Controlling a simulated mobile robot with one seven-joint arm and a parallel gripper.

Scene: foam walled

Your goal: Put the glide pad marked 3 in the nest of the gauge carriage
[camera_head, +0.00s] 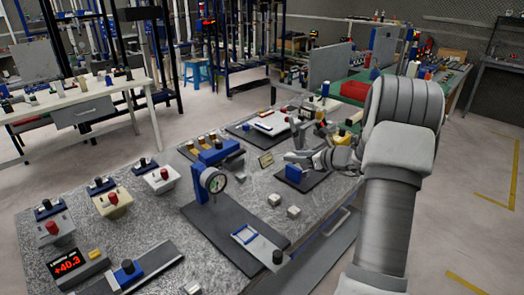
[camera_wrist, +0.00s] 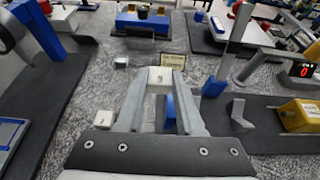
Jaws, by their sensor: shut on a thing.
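My gripper (camera_head: 291,156) is above the right part of the grey table. In the wrist view, its fingers are shut on a small white pad (camera_wrist: 159,78) with a dark mark that looks like a 3. Two other pale pads lie on the table: a nearer one (camera_head: 293,211), also in the wrist view (camera_wrist: 103,119), and a farther one (camera_head: 274,199). The gauge carriage (camera_head: 262,250) lies on a dark base left of my gripper. Its nest has a blue frame (camera_head: 245,235). The inside of the nest is too small to make out.
A dial gauge (camera_head: 213,182) stands on a blue post by the carriage. A small sign (camera_head: 266,160) and a blue block (camera_head: 293,173) on a dark plate are near my gripper. A red readout (camera_head: 68,264) is at front left. Open table lies between the pads and carriage.

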